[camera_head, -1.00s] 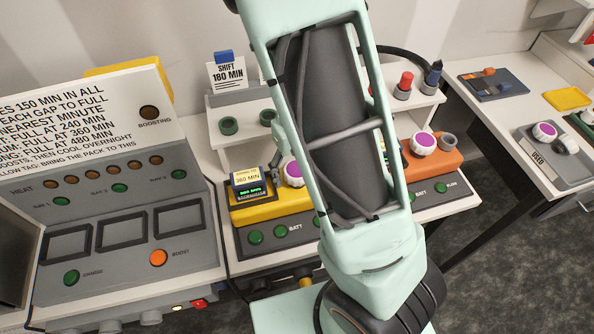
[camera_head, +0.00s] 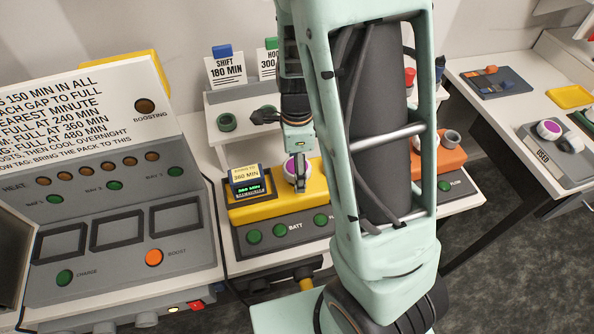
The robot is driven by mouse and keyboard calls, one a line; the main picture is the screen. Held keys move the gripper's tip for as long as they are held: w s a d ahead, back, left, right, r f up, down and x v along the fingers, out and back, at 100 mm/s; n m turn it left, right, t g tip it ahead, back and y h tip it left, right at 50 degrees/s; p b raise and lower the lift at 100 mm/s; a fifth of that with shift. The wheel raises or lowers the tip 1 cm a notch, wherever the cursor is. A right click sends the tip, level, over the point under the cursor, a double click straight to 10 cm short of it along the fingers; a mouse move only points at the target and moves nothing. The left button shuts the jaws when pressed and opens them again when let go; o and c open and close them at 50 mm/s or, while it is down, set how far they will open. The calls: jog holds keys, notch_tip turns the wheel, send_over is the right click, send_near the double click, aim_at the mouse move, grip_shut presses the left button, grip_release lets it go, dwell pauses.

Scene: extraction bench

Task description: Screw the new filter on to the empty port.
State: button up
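My gripper (camera_head: 297,150) hangs over the yellow unit (camera_head: 255,205), its dark body above and one fingertip pointing down. That fingertip covers part of a white, purple-topped filter (camera_head: 291,171) on the unit. I cannot tell whether the gripper touches the filter, or how far its fingers are apart. The orange unit (camera_head: 450,160) on the right has a grey ring-shaped port (camera_head: 452,137) with no filter on it. The place left of this port is mostly hidden behind my arm. Another white, purple-topped filter (camera_head: 547,128) lies in the tray marked USED (camera_head: 545,157).
A grey control panel (camera_head: 100,270) with buttons and a text board fills the left. A white shelf (camera_head: 228,147) with green rings and sign cards stands behind the yellow unit. A dark tray (camera_head: 497,90) and a yellow tray (camera_head: 570,97) lie on the right bench.

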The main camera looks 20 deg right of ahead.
jog(key=n+b, duration=0.2)
jog(key=n, duration=0.4)
jog(key=shift+f+n, duration=0.1)
jog(key=shift+n, duration=0.3)
jog(key=n+b, duration=0.1)
jog(key=n, duration=0.2)
jog(key=shift+n, duration=0.4)
jog(key=n+b, duration=0.1)
jog(key=n, duration=0.2)
